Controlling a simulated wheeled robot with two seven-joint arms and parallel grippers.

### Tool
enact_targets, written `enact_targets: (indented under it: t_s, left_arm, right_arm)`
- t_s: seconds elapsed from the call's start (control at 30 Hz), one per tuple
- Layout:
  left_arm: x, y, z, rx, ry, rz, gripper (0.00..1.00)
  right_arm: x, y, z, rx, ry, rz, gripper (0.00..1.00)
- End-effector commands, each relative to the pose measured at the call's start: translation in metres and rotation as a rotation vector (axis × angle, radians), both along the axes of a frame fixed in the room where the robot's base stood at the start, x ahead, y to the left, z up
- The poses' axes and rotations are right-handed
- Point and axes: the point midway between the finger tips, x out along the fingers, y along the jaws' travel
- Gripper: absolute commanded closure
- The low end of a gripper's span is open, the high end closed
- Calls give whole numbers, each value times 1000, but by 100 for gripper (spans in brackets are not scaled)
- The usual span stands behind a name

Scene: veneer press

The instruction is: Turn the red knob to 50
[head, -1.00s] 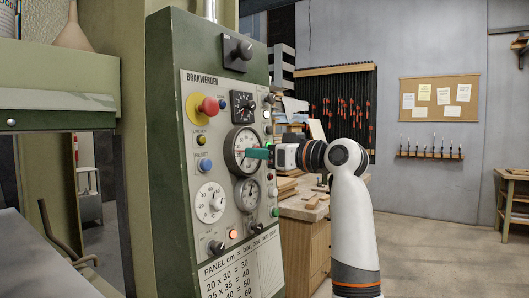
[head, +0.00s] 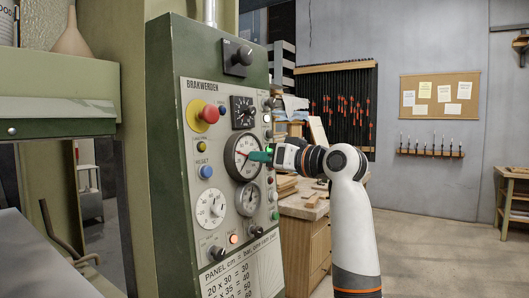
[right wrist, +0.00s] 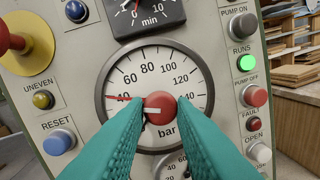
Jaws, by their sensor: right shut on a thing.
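The red knob (right wrist: 160,107) sits at the centre of a large round bar gauge (right wrist: 125,62), with a white mark across its face. My right gripper (right wrist: 161,110) has its green fingers closed on the knob's two sides. A thin red hand (right wrist: 122,98) points left, near the 40 mark, which it partly covers. In the head view the gauge (head: 233,142) is on the sloping panel, and my right gripper (head: 252,156) reaches it from the right, hiding the knob. The lower part of the gauge is hidden by the fingers in the wrist view. My left gripper is not in view.
A red mushroom button (head: 209,114) on a yellow plate is upper left of the gauge. A black minutes dial (right wrist: 150,14) is above it. A pump-off button (right wrist: 255,96) and other lamps are close on the right. Smaller dials (head: 248,197) are below.

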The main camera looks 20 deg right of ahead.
Motion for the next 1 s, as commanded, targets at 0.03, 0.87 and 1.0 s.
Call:
enact_targets:
  t_s: [0.03,0.87,1.0]
  left_arm:
    - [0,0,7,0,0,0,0]
    - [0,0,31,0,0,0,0]
    - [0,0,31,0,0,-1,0]
  right_arm:
    - [0,0,3,26,23,-3,100]
    - [0,0,1,246,193,-29,100]
    - [0,0,1,246,193,-28,100]
